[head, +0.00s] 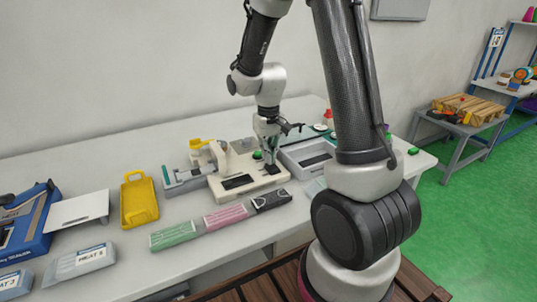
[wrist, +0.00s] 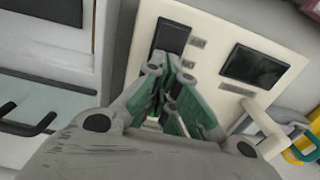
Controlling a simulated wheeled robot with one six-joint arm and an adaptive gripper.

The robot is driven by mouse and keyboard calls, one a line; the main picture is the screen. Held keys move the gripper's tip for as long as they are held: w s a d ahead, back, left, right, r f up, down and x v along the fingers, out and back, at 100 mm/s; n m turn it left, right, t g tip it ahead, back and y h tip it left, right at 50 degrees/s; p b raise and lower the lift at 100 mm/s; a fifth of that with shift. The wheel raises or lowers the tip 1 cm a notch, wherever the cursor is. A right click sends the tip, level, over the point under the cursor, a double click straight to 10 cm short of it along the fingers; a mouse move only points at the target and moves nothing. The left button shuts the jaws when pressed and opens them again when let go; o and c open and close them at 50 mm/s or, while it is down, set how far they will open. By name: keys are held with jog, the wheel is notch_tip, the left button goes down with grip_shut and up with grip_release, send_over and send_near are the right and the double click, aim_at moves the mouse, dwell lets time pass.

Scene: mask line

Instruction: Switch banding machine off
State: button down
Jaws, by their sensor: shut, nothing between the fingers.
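The cream banding machine (head: 258,181) stands on the white bench, with a dark screen (head: 238,182) on its near left side. In the wrist view its cream face (wrist: 215,30) carries the same dark screen (wrist: 253,66) and a black rectangular part (wrist: 171,38), perhaps the switch. My gripper (head: 269,163) points down over the machine's right side, its fingers shut and empty. In the wrist view the green-sided fingers of my gripper (wrist: 172,72) meet at the lower edge of the black part. I cannot tell whether they touch it or which way it is set.
A grey-white tray-like unit (head: 308,156) stands close to the right of the machine. Pink, green and black packs (head: 225,217) lie in front. A yellow tray (head: 139,201) and a blue device (head: 25,220) are to the left.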

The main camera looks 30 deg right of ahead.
jog(key=shift+w+f+g, duration=0.15)
jog(key=shift+f+g, duration=0.25)
jog(key=shift+r, duration=0.9)
notch_tip(320, 180, up, 14)
jog(key=w, duration=0.2)
jog(key=shift+w+f, duration=0.15)
jog(key=shift+w, duration=0.25)
dwell(0.3)
